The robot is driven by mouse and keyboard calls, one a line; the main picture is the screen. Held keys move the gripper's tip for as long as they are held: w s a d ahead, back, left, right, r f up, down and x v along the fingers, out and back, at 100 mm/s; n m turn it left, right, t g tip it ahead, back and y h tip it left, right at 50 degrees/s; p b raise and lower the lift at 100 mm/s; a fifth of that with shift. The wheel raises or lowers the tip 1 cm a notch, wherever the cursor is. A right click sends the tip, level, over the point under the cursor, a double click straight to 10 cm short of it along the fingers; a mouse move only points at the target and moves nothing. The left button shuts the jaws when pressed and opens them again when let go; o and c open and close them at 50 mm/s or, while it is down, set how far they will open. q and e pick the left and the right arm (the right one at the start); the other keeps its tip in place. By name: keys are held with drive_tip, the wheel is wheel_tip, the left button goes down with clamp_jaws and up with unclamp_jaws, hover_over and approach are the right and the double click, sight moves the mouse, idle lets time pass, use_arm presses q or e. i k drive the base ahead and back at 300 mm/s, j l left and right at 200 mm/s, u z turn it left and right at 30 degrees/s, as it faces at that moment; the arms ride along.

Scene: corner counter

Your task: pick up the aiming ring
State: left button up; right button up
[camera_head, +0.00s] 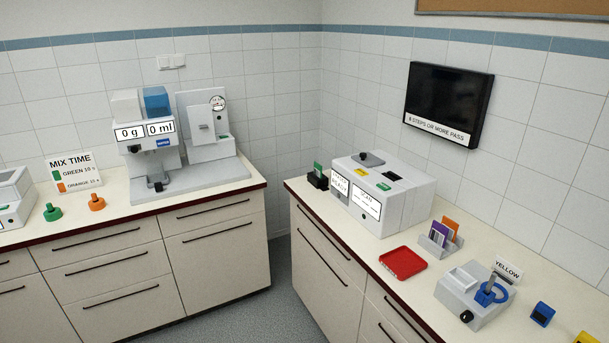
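A blue ring (484,297), which looks like the aiming ring, is on a small white device (463,305) on the right counter. A grey post (491,284) stands at the ring and seems to pass up through it; the exact contact is too small to tell. The device has a black knob (466,316) on its front. Neither of my grippers is in view.
A "YELLOW" sign (507,269) stands behind the device. A red tray (403,262), a card holder (436,245) and a blue block (542,313) are near it. A large white machine (405,205) stands farther back. The floor (235,312) between the counters is clear.

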sight(481, 298)
drive_tip(key=z, duration=1.4)
